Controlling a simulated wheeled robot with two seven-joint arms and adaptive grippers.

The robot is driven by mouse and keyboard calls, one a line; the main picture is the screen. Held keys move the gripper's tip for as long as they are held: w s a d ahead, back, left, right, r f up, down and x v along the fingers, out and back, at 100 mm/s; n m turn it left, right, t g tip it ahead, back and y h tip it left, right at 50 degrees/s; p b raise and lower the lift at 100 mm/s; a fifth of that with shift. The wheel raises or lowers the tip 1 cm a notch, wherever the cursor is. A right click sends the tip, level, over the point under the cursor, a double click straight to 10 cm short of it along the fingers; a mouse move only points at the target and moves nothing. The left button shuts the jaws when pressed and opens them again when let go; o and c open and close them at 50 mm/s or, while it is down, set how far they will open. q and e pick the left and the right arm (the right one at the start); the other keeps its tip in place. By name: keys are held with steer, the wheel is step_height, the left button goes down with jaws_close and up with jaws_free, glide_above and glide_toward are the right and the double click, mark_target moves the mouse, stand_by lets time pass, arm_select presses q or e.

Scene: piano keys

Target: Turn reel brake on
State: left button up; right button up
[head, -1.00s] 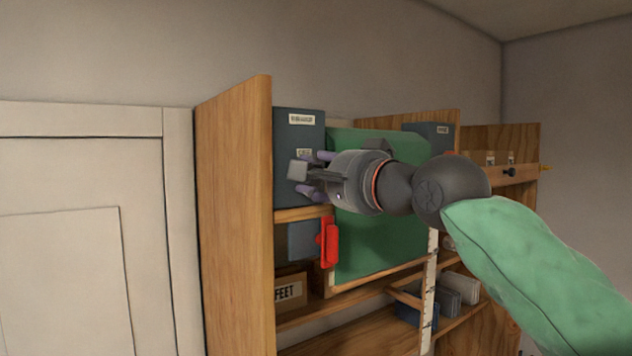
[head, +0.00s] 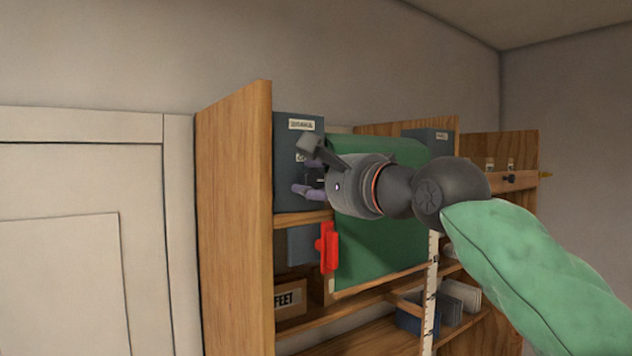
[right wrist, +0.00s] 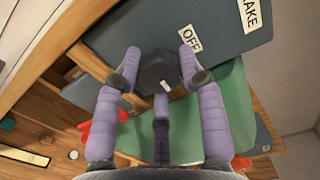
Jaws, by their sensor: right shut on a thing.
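The brake box (head: 288,180) is a dark blue-grey box on the shelf. In the right wrist view its face (right wrist: 125,25) carries an "OFF" label (right wrist: 190,38) and a label (right wrist: 253,14) ending in "AKE". A dark faceted knob (right wrist: 160,70) with a small white mark sits between the purple fingers of my right gripper (right wrist: 158,58). The gripper is shut on the knob. In the head view my right gripper (head: 308,172) reaches the box front from the right and hides the knob. My left gripper is not in view.
A green panel (head: 375,240) stands right beside the box, behind my gripper. A red part (head: 328,247) sits below, near a "FEET" box (head: 290,297). A wooden side board (head: 235,210) closes the left. Another dark box (head: 438,140) stands farther right.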

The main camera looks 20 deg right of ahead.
steer(key=shift+a+f, duration=0.1)
steer(key=shift+f, duration=0.1)
steer(key=o, duration=1.1)
steer(key=shift+o, duration=0.2)
steer(key=shift+r, duration=0.1)
steer(key=shift+s, duration=0.15)
steer(key=shift+s+d+r, duration=0.1)
steer(key=shift+s+d, duration=0.1)
steer(key=shift+s, duration=0.1)
steer(key=v, duration=1.1)
